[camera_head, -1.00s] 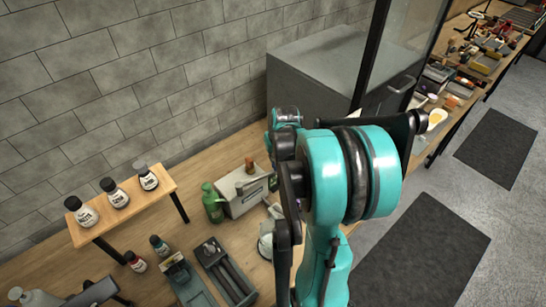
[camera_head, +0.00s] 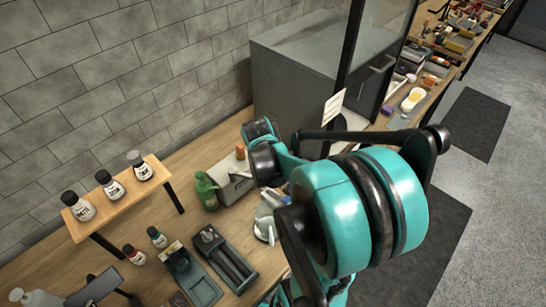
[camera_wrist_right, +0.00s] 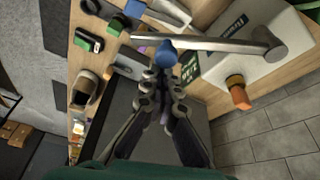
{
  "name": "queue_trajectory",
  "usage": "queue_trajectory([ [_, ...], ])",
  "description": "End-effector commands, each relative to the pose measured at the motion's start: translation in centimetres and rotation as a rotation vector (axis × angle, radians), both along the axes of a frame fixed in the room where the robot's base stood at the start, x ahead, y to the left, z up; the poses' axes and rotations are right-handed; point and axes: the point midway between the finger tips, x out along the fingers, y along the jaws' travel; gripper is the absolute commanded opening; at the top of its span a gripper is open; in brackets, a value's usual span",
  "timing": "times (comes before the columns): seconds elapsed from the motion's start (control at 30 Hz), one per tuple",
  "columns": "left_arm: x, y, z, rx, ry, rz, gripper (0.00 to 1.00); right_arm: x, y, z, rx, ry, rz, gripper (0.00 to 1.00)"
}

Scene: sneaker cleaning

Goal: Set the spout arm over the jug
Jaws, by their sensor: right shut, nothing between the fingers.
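The spout arm (camera_wrist_right: 215,44) is a metallic bar in the right wrist view. It runs left from a round pivot on a pale box (camera_wrist_right: 240,62). A blue knob (camera_wrist_right: 166,54) shows against the bar. My right gripper (camera_wrist_right: 163,78) is shut and empty, with its tips right at or just short of the knob; contact cannot be told. In the head view the pale box (camera_head: 236,188) stands behind my right arm, which hides the gripper. A pale rounded vessel (camera_head: 263,229), possibly the jug, is partly hidden by that arm. My left gripper is out of view.
A green bottle (camera_head: 206,191) stands beside the box. Grey trays (camera_head: 224,258) lie in front. A dark grey cabinet (camera_head: 290,90) stands at the back. An orange cap (camera_wrist_right: 238,92) projects from the box.

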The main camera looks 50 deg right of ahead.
Motion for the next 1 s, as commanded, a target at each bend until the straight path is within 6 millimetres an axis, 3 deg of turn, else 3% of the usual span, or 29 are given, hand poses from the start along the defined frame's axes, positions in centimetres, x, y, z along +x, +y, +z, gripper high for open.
queue_trajectory([
  [0.3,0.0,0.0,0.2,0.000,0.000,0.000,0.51,-1.6,3.8,0.0,-0.001,0.001,-0.272,0.00],
  [0.6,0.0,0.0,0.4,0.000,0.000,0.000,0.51,-2.2,6.3,0.0,0.001,0.000,-0.269,0.00],
  [1.0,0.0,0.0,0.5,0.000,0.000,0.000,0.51,-2.3,7.4,-0.1,0.003,0.000,-0.270,0.00],
])
